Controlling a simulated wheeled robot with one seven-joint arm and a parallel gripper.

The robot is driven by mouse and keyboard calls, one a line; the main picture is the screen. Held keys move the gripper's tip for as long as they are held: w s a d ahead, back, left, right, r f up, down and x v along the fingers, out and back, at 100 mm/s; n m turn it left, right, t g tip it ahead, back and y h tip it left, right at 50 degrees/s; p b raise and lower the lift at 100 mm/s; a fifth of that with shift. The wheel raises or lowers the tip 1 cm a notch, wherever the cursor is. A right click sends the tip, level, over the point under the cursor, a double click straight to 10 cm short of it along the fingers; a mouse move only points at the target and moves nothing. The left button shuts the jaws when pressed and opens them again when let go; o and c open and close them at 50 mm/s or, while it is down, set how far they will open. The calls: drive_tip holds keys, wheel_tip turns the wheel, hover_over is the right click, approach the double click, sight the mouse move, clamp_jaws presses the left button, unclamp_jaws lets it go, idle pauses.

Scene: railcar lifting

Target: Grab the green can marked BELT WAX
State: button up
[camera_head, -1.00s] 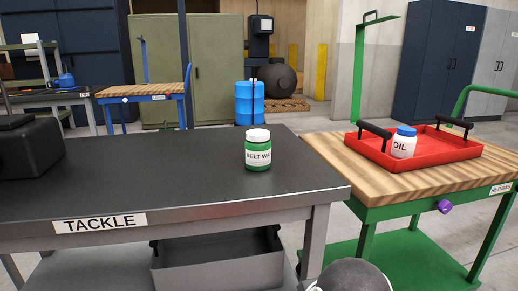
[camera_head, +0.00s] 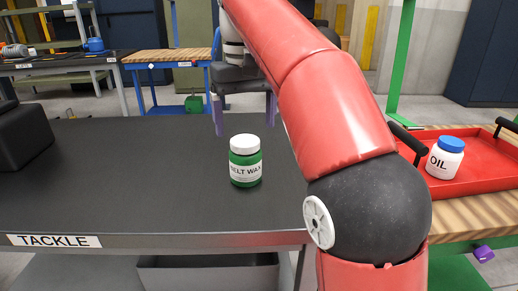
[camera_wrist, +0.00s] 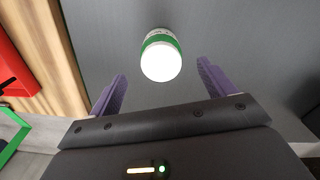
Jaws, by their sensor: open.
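The green can marked BELT WAX (camera_head: 245,168), with a white lid, stands upright on the dark top of the TACKLE table (camera_head: 120,195). In the wrist view the can (camera_wrist: 161,58) is seen from above, lid towards me, ahead of and roughly between my finger lines. My gripper (camera_head: 245,125) is open and empty, with purple fingers. In the head view it hangs above and behind the can. In the wrist view its fingertips (camera_wrist: 161,68) stand apart on either side, with the can beyond them. No contact shows.
A red tray (camera_head: 480,165) holding a white OIL jar (camera_head: 444,158) with a blue lid sits on the wooden cart top (camera_head: 480,212) at right. A black case (camera_head: 22,135) is on the table's left. The table around the can is clear.

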sight(245, 141)
drive_tip(key=shift+w+a+f, duration=0.1)
drive_tip(key=shift+w+f, duration=0.05)
drive_tip(key=shift+w, duration=0.05)
wheel_tip(245, 141, down, 7)
drive_tip(key=shift+f+b, duration=0.2)
drive_tip(key=shift+b, duration=0.85)
drive_tip(key=shift+c, duration=0.2)
drive_tip(key=shift+r, duration=0.1)
drive_tip(key=c, duration=1.2)
